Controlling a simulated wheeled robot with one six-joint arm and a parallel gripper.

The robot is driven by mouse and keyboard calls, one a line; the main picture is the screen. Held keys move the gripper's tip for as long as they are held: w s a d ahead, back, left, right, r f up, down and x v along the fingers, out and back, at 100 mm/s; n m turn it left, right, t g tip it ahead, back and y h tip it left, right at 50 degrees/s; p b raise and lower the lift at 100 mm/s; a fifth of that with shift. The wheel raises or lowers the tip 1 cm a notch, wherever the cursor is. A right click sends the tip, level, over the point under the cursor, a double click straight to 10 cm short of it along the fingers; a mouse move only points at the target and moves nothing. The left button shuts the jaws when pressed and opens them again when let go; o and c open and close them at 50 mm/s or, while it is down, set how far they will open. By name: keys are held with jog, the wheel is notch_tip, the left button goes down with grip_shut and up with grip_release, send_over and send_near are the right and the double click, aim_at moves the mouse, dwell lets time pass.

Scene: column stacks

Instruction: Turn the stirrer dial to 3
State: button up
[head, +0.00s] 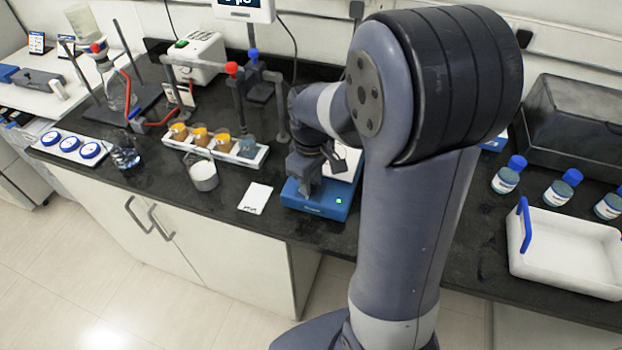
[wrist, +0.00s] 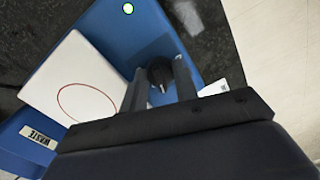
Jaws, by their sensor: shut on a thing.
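The blue stirrer (head: 318,203) stands on the black bench, with a green light lit on its front. Its white top plate with a red ring (wrist: 85,85) shows in the wrist view. The black dial (wrist: 160,72) sits on the stirrer's blue face and carries a pale pointer mark. My gripper (wrist: 159,82) is shut on the dial, one finger on each side of it. In the head view my gripper (head: 306,188) is over the stirrer's front and hides the dial. I cannot read the dial's number.
A white card (head: 256,198) and a beaker (head: 203,175) are left of the stirrer. A rack of vials (head: 243,150) stands behind them. A white tray with a blue handle (head: 565,250) and blue-capped bottles (head: 507,176) are at the right.

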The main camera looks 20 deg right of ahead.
jog(key=m, duration=0.5)
jog(key=shift+m, duration=0.3)
jog(key=m, duration=1)
jog(key=shift+m, duration=2.5)
jog(key=o, duration=1)
jog(key=shift+c, duration=0.2)
